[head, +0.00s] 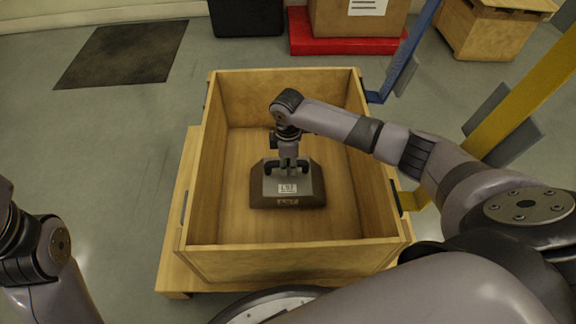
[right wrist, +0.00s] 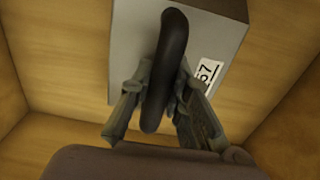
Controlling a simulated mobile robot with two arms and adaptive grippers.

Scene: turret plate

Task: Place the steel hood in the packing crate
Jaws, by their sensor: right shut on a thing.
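The steel hood (head: 309,186) has a grey top face, dark sloped sides, white labels and a dark bar handle. It is inside the wooden packing crate (head: 224,258), near the middle, between the crate walls. I cannot tell whether its underside touches the crate floor. My right gripper (head: 288,168) reaches down into the crate and is shut on the hood's handle. In the right wrist view the fingers (right wrist: 155,102) sit on both sides of the dark handle (right wrist: 172,45), above the hood's grey face (right wrist: 215,43). My left gripper is out of view; only part of that arm shows.
The crate stands on a wooden pallet (head: 178,232). Behind it are a red platform (head: 330,46) with a cardboard box (head: 350,18), and a dark case (head: 246,16). A yellow post (head: 510,95) and blue post (head: 408,55) stand right. A dark mat (head: 124,54) lies left.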

